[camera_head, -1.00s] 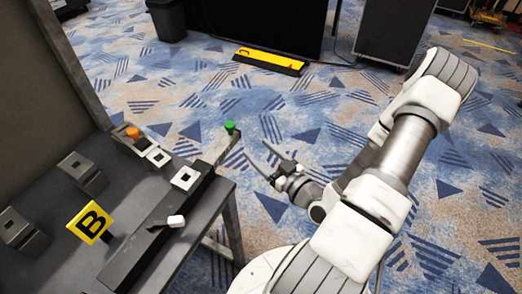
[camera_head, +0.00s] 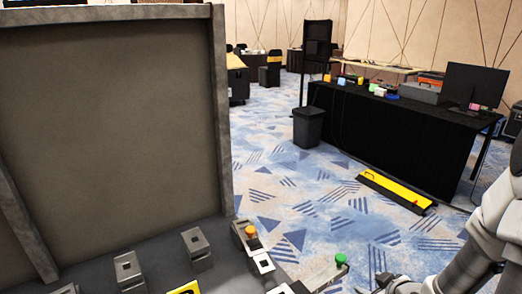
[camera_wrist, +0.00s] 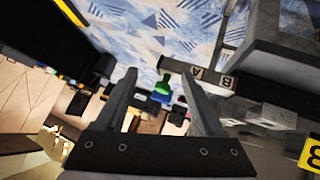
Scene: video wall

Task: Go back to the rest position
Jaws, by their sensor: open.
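My gripper (camera_wrist: 157,73) is open in the wrist view, its two dark fingers apart with nothing held between them. A green knob (camera_wrist: 162,88) shows in the gap between the fingers, beyond them. In the head view, my arm is at the lower right corner and only the gripper's tip region (camera_head: 376,284) shows at the bottom edge. It is right of the green knob (camera_head: 341,260) and apart from it.
A grey workbench with a tall panel (camera_head: 110,130) stands at the left, holding an orange button (camera_head: 250,231) and grey blocks (camera_head: 197,248). A yellow-black ramp (camera_head: 398,191), a bin (camera_head: 308,127) and a black-draped table (camera_head: 400,130) stand beyond. Carpet between is clear.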

